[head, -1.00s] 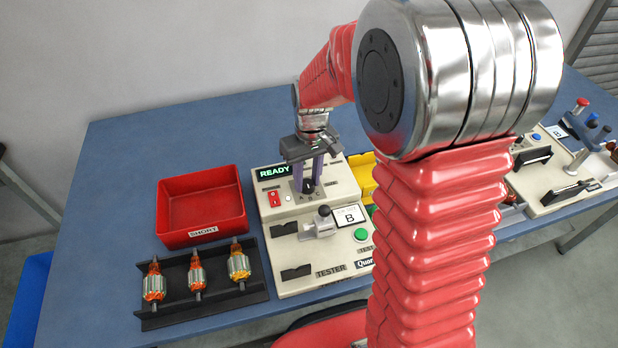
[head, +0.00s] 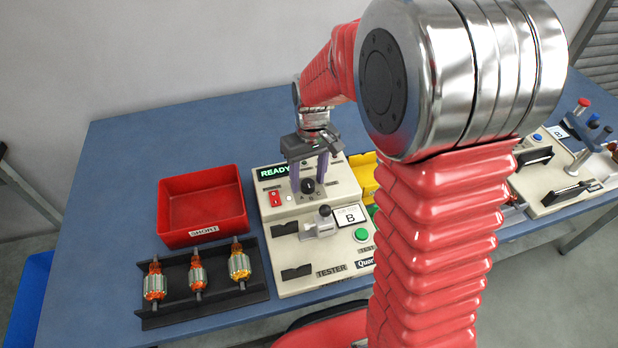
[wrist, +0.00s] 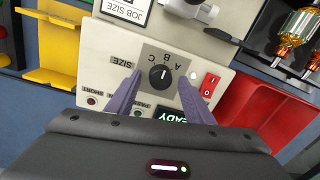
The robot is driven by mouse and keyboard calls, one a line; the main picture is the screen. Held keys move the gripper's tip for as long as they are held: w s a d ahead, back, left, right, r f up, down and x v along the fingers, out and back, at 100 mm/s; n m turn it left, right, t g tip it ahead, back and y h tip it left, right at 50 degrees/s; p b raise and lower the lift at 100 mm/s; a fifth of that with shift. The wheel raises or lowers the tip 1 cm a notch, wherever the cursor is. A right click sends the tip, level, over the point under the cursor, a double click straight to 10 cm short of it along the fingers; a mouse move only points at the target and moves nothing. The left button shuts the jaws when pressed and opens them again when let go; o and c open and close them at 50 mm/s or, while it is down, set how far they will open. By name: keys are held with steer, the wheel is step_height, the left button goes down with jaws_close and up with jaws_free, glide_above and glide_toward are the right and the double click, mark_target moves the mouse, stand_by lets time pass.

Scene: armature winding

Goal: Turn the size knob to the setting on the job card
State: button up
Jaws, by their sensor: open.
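The size knob (wrist: 161,78) is a round black knob with a white mark, on a grey plate on the tester (head: 293,294). In the wrist view its mark points up toward the letters A, B, C, seemingly near the middle one; the exact setting is hard to tell. The job card (head: 350,217) reads B; only part of it (wrist: 126,10) shows in the wrist view. My gripper (wrist: 160,84) is open, its two purple fingers on either side of the knob with gaps between. The knob also shows between the fingers in the head view (head: 308,186).
The tester's display (head: 275,172) reads READY, above a red switch (head: 275,199). A red SHORT bin (head: 202,205) and a black rack (head: 205,309) with three armatures stand left. A clamp (head: 324,222) rises near the knob.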

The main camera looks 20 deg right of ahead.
mark_target(310, 180)
step_height(310, 180, up, 13)
steer(key=shift+d+r, duration=0.2)
steer(key=shift+d, duration=0.15)
steer(key=shift+w, duration=0.1)
stand_by(0.5)
steer(key=s+r+m+t, duration=0.1)
steer(key=s+r+t, duration=0.1)
steer(key=s, duration=0.7)
steer(key=s+r+m+t, duration=0.1)
steer(key=s+r+t, duration=0.1)
steer(key=s, duration=0.8)
steer(key=shift+a+r+t+h, duration=0.15)
steer(key=shift+t+h, duration=0.15)
steer(key=shift+t, duration=0.6)
